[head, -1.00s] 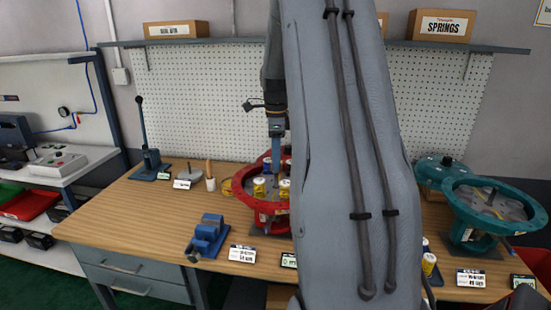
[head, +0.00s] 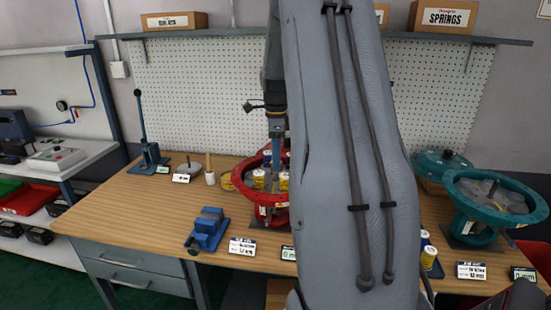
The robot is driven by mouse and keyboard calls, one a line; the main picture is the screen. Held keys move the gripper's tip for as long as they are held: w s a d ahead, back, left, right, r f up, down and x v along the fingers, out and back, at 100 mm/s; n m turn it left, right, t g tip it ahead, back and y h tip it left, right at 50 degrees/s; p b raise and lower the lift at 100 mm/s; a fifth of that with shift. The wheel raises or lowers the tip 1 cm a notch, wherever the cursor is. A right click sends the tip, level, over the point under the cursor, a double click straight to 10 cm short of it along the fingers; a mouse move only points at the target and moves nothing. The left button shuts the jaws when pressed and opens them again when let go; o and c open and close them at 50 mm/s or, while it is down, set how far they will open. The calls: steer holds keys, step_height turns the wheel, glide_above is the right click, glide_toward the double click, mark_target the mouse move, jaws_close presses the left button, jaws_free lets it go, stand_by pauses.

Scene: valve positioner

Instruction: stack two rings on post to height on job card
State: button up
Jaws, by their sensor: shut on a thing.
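My gripper (head: 276,158) points down at the red round housing (head: 245,184) on the wooden bench. It is shut, but what it holds is too small and dark to make out. Yellow-and-white cylinders (head: 258,178) stand inside the housing, close to my gripper's tip. My arm hides the housing's right part. I cannot clearly make out any rings or post inside the housing. A job card (head: 243,246) stands in front of it. A second job card (head: 471,270) stands in front of the teal housing (head: 497,198) at the right.
A blue vise (head: 208,229) stands at the bench front. A lever press (head: 147,150), a grey disc with a pin (head: 187,171) and a wooden peg in a cup (head: 209,170) stand behind it. More cylinders (head: 428,257) stand right of my arm. The bench's left front is clear.

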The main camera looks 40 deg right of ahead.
steer(key=shift+f, duration=0.25)
steer(key=o, duration=1.2)
steer(key=shift+r+b, duration=1.25)
steer(key=shift+r, duration=2.7)
steer(key=s+a+f+n, duration=0.5)
steer(key=a+n, duration=0.3)
steer(key=a, duration=0.3)
steer(key=s+a+f+n+t, duration=0.1)
steer(key=s+a+f+n, duration=0.4)
steer(key=a+n, duration=0.4)
steer(key=s+a+f+n, duration=0.5)
steer(key=a+n, duration=0.3)
steer(key=a, duration=0.4)
steer(key=shift+s+a+f, duration=0.3)
steer(key=shift+s, duration=0.25)
